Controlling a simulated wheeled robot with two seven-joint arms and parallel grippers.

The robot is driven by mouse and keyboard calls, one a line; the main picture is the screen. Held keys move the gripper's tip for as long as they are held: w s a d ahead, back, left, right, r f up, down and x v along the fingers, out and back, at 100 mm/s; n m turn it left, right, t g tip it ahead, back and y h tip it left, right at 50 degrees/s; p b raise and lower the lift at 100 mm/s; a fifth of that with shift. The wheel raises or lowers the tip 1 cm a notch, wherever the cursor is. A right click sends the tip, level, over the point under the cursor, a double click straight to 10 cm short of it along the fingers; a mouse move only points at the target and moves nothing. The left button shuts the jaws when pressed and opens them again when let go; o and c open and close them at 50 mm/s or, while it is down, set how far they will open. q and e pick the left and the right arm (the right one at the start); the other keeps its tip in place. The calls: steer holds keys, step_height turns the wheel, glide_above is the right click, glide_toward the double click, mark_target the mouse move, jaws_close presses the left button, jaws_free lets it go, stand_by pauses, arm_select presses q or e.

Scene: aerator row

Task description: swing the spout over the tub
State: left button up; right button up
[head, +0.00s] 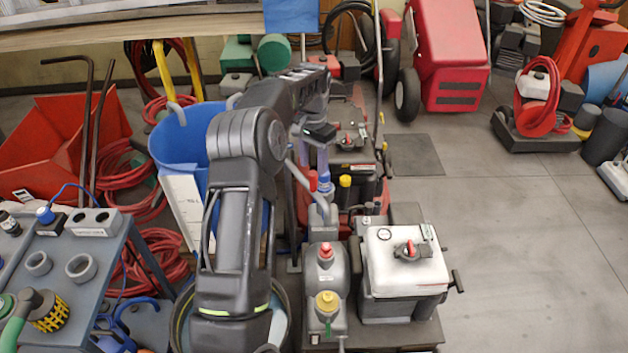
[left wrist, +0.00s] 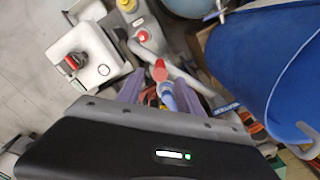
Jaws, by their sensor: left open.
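A grey pipe that looks like the spout (head: 297,168) rises from a grey fitting with a red part (head: 312,181), just below my left gripper (head: 315,160). In the left wrist view the grey pipe (left wrist: 190,78) runs slantwise beyond the open fingers (left wrist: 159,88), with the red part (left wrist: 159,70) showing between them. The fingers look empty; contact cannot be told. A round dark-rimmed tub (head: 288,318) sits below, mostly hidden by my left arm. My right gripper is out of view.
A large blue bin (head: 178,135) stands left of the gripper. A grey bench (head: 85,270) is at left.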

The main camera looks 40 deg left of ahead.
mark_target(313, 190)
arm_select(q)
step_height(313, 190, down, 7)
steer(key=shift+f+p, duration=0.2)
steer(key=shift+p, duration=0.5)
steer(key=shift+c, duration=0.4)
jaws_close()
steer(key=shift+r, duration=0.1)
stand_by(0.6)
